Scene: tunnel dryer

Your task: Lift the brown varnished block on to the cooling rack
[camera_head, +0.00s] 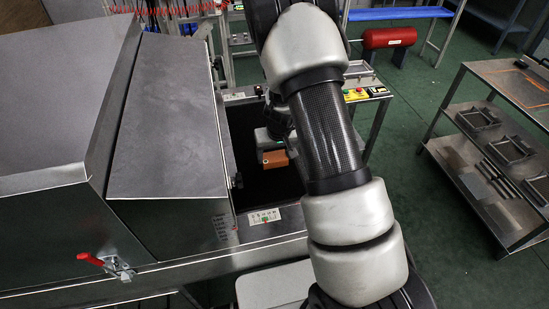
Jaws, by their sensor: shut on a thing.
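The brown varnished block (276,159) shows as a small orange-brown piece over the dark conveyor opening of the dryer. My gripper (268,149) is at the block, partly hidden behind my arm, and is shut on it. The right part of the block and the fingertips are hidden or too small to make out. I cannot tell whether the block touches the dark belt (244,140) under it. I cannot say for sure which thing is the cooling rack; a metal shelf unit (490,150) stands at the right.
The grey metal dryer housing (165,120) stands close on the left of the block, with a red-handled clamp (100,262) at its front. A small control box (365,93) is behind my arm. A red tank (390,38) is at the back. Green floor (420,95) lies clear before the shelf unit.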

